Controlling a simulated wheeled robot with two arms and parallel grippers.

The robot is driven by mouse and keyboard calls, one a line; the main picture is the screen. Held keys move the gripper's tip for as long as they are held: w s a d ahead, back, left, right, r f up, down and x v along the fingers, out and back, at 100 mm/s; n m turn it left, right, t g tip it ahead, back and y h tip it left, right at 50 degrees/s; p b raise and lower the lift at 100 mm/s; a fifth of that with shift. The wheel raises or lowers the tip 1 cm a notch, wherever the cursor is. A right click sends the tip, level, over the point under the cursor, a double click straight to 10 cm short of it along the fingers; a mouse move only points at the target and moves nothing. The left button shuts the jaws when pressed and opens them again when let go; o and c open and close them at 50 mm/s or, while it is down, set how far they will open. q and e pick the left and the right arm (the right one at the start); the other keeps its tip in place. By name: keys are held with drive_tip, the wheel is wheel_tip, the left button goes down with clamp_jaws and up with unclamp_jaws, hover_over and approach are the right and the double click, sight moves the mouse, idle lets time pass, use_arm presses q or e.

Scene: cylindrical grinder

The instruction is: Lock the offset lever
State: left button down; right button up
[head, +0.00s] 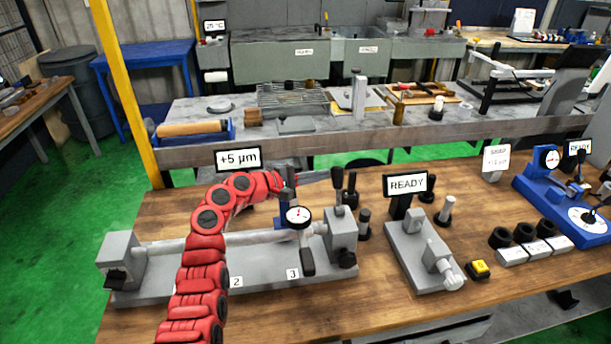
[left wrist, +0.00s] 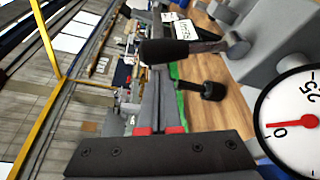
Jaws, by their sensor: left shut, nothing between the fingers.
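The workpiece fixture (head: 150,290) stands on the wooden bench, with a grey tailstock block (head: 342,226) at its right end. A black-knobbed lever (head: 338,180) rises above the tailstock; I cannot tell for certain that it is the offset lever. My left gripper (head: 326,174) is shut and empty, reaching rightward with its tips near this knob. In the left wrist view, a black knob (left wrist: 164,52) on a grey shaft lies just beyond the shut fingertips (left wrist: 163,76). I cannot tell whether they touch. My right gripper is not in view.
A dial gauge (head: 298,216) stands close below my left gripper; it also shows large in the left wrist view (left wrist: 296,122). A sign reads "+5 µm" (head: 238,159). A "READY" sign (head: 405,184) stands behind a smaller grey fixture (head: 418,255). A yellow-topped button (head: 479,268) sits nearby.

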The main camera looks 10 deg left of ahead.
use_arm(q)
drive_tip(key=shift+x, duration=1.25)
drive_tip(key=shift+s+b, duration=0.25)
drive_tip(key=shift+b, duration=0.05)
drive_tip(key=shift+s+d+r+m+b, duration=0.1)
drive_tip(key=shift+s+r+m+b, duration=0.1)
drive_tip(key=shift+m+b, duration=0.15)
drive_tip(key=s+d+r+m+t+h+b, duration=0.1)
drive_tip(key=s+m+b, duration=0.6)
drive_tip(key=b, duration=0.8)
drive_tip(key=shift+d+m+t+h+b, duration=0.35)
drive_tip(key=shift+d+m+h, duration=0.35)
drive_tip(key=shift+m+h, duration=0.4)
drive_tip(key=shift+s, duration=0.15)
